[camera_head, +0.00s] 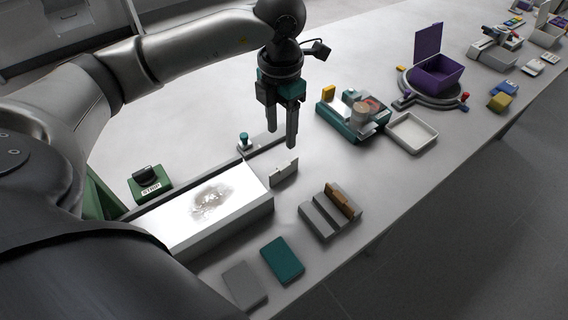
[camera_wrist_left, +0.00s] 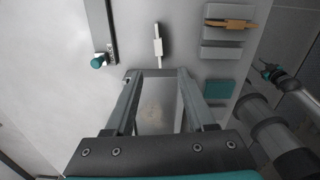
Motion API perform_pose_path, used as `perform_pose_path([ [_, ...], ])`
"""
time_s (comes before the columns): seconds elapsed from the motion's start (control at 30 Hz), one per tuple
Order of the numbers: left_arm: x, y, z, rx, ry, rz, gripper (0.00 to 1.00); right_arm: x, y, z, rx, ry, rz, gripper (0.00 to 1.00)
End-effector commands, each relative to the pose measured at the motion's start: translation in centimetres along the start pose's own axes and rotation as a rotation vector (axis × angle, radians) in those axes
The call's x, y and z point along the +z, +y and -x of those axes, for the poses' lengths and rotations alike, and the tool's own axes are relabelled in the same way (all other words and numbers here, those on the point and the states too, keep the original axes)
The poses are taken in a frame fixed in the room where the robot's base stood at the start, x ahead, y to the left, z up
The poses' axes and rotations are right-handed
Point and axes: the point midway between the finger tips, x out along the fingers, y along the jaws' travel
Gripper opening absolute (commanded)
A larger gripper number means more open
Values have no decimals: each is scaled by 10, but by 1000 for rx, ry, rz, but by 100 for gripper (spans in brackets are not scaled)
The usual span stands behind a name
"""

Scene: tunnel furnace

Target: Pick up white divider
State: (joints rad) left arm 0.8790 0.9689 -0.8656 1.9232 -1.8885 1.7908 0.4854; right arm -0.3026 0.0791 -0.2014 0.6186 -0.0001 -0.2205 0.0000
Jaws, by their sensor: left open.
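The white divider (camera_head: 284,172) is a thin upright plate with a small tab on top, standing on the table at the far end of the bright-topped furnace. In the left wrist view the divider (camera_wrist_left: 157,46) shows edge-on, just beyond the fingertips. My left gripper (camera_head: 281,139) points down above and slightly behind it, apart from it. In the wrist view its two fingers (camera_wrist_left: 157,73) are spread with nothing held between them. A dark and teal end, apparently my right gripper (camera_wrist_left: 271,72), shows small at the right edge; its jaws are unclear.
The furnace (camera_head: 225,222) has a green stop-button box (camera_head: 149,186) beside it. A grey slotted rack (camera_head: 322,222) holds a brown plate (camera_head: 343,200). A teal plate (camera_head: 283,260) and a grey plate (camera_head: 244,286) lie nearer. A white tray (camera_head: 412,146) stands right.

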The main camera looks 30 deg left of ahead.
Motion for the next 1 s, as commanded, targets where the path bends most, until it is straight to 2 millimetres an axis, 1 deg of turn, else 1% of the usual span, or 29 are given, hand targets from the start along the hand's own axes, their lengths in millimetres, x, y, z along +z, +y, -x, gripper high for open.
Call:
perform_pose_path([
  [0.03,-1,0,-14,-2,6,1,55,4,1,-2,1,-7,1,50],
  [0.1,-1,-1,-29,-2,5,0,55,7,2,-3,2,-11,1,50],
  [0.23,0,-1,-51,-2,2,0,55,7,2,-5,3,-10,1,50],
  [0.3,0,0,-58,-1,1,0,55,5,2,-5,3,-8,1,50],
  [0.47,0,0,-67,-1,1,0,55,1,3,-6,4,-1,0,50],
  [0.53,1,0,-74,-1,1,-1,55,-1,3,-6,4,2,0,50],
  [0.7,4,2,-101,-1,2,0,55,-2,3,-8,4,5,0,50],
  [0.8,4,2,-112,-1,2,-1,55,-2,3,-10,4,5,-1,50],
  [0.9,4,2,-117,0,0,-1,55,-2,3,-10,4,6,-1,50],
  [1.0,4,2,-117,0,-1,-2,55,-2,2,-10,4,6,-1,50],
])
